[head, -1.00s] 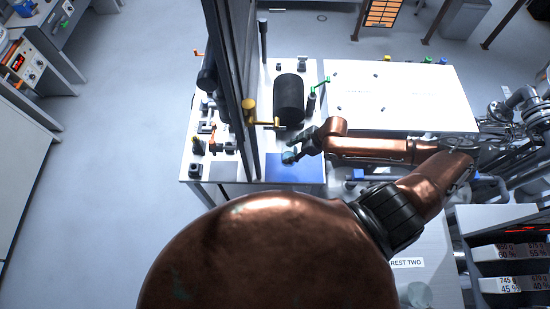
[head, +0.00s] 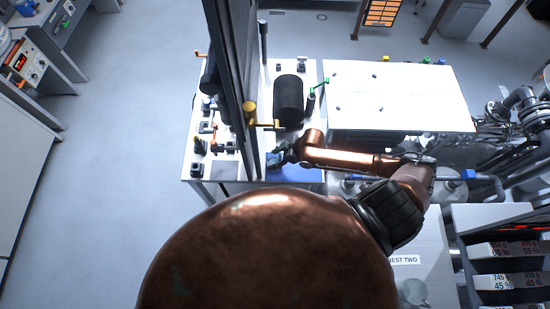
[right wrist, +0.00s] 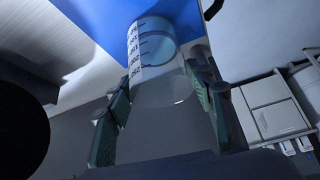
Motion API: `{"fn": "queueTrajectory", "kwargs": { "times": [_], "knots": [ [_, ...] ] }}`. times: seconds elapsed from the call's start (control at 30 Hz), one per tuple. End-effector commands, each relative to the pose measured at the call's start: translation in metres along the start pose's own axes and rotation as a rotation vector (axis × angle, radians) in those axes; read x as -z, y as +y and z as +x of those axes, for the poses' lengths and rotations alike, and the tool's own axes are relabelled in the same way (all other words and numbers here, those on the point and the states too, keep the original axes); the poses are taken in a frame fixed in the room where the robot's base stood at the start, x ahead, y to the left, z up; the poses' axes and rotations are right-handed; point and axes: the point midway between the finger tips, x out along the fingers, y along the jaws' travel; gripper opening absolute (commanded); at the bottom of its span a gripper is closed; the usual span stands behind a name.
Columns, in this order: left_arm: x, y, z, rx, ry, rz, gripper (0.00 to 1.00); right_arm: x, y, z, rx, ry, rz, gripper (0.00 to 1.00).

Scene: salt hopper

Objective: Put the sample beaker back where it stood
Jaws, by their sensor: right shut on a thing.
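The sample beaker (right wrist: 160,75) is clear with dark graduation marks on a white strip. In the right wrist view it sits between the green-padded fingers of my right gripper (right wrist: 165,105), which is shut on it. A blue mat (right wrist: 95,20) lies right behind the beaker's far end; I cannot tell whether they touch. In the head view my right gripper (head: 278,157) is over the back left part of the blue mat (head: 290,174), and the beaker is too small there to make out clearly. My left gripper does not show.
A dark upright post (head: 232,80) stands just left of the gripper. A black cylinder (head: 289,100) and a yellow-handled lever (head: 252,113) are behind it. A white-topped cabinet (head: 400,95) is to the right. A shelf (head: 505,255) with labelled bins stands at lower right.

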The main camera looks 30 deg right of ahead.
Motion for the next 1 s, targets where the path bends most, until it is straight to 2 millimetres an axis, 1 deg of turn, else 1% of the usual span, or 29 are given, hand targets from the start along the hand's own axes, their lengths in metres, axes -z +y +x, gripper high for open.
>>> {"fn": "queueTrajectory", "kwargs": {
  "times": [0.2,0.23,0.47,0.7,0.8,0.87,0.97,1.0],
  "knots": [
    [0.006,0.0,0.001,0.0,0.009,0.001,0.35,-0.001,0.0,0.001,0.0,-0.001,0.0,0.19],
    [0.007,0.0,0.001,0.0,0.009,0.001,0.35,-0.002,0.0,0.001,0.0,-0.001,0.0,0.5],
    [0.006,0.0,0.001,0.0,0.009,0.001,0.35,-0.001,0.0,0.001,0.0,-0.001,0.001,0.66],
    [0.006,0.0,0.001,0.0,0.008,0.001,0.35,-0.001,0.0,0.001,0.0,-0.001,0.001,0.66],
    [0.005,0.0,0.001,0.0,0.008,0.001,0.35,-0.001,0.0,-0.002,0.0,-0.001,0.0,0.66],
    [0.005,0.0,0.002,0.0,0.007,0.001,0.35,-0.002,0.001,-0.008,-0.001,-0.002,0.0,0.66],
    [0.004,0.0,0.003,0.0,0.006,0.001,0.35,-0.002,0.001,-0.023,-0.001,-0.003,0.0,0.66],
    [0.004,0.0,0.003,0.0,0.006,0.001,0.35,-0.003,0.0,-0.03,0.0,-0.004,-0.001,0.66]
  ]
}}
